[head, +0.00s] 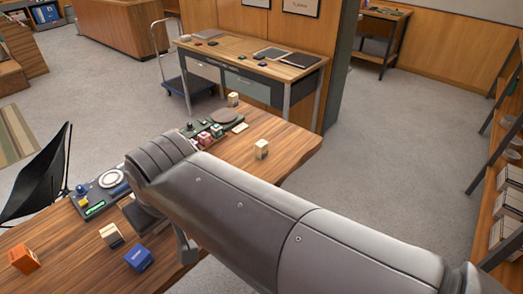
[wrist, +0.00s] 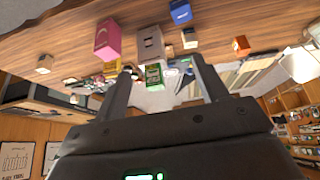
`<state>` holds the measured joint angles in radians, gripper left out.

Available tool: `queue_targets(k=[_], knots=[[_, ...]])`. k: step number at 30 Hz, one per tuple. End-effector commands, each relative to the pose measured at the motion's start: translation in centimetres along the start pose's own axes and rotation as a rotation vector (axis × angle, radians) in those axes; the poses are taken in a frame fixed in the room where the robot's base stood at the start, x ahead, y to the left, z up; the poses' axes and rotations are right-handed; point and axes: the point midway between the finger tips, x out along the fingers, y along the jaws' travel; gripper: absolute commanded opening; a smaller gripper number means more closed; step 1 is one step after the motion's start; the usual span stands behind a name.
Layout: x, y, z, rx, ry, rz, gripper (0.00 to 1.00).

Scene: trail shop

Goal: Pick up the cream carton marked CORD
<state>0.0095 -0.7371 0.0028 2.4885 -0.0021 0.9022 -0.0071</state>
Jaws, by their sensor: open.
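Three cream cartons stand on the wooden table (head: 70,233) in the head view. One (head: 111,236) is at the near left, by a blue carton. One (head: 262,149) stands alone near the right edge, and one (head: 233,99) is at the far end. Their lettering is too small to read, so I cannot tell which is marked CORD. The wrist view, upside down, shows a cream carton (wrist: 189,38) beyond the right fingertip and another (wrist: 45,63) at far left. My gripper (wrist: 161,68) is open, with nothing held between its fingers; the arm mostly hides it in the head view.
A blue carton (head: 138,257) and an orange carton (head: 23,260) stand at the near left. A device with a round dial (head: 113,178) and small red-and-pink cartons (head: 204,138) are farther back. The wrist view shows pink (wrist: 106,38), grey (wrist: 150,42) and green (wrist: 154,75) cartons close together.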

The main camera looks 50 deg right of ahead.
Motion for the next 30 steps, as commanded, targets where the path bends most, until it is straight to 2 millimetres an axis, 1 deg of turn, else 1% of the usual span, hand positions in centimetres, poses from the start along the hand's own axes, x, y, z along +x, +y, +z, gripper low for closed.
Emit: queue_targets(k=[2, 5, 9, 14, 18, 20, 21, 26, 27, 29, 30], knots=[[0.1, 0.5, -1.1, -0.001, -0.015, 0.017, 0.66], [0.3, 1.7, -3.2, -0.009, -0.044, 0.049, 0.66], [1.1, 4.2, -6.9, -0.027, -0.096, 0.097, 0.66], [2.6, 7.6, -10.8, -0.045, -0.161, 0.135, 0.66], [4.5, 11.1, -13.7, -0.057, -0.217, 0.154, 0.66], [5.3, 12.8, -14.8, -0.062, -0.241, 0.160, 0.66], [6.0, 14.0, -15.4, -0.064, -0.256, 0.162, 0.66], [8.8, 19.2, -17.5, -0.069, -0.316, 0.160, 0.66], [9.6, 20.6, -17.9, -0.070, -0.330, 0.158, 0.66], [10.8, 22.8, -18.4, -0.071, -0.350, 0.153, 0.66], [11.6, 24.2, -18.5, -0.069, -0.362, 0.148, 0.66]])
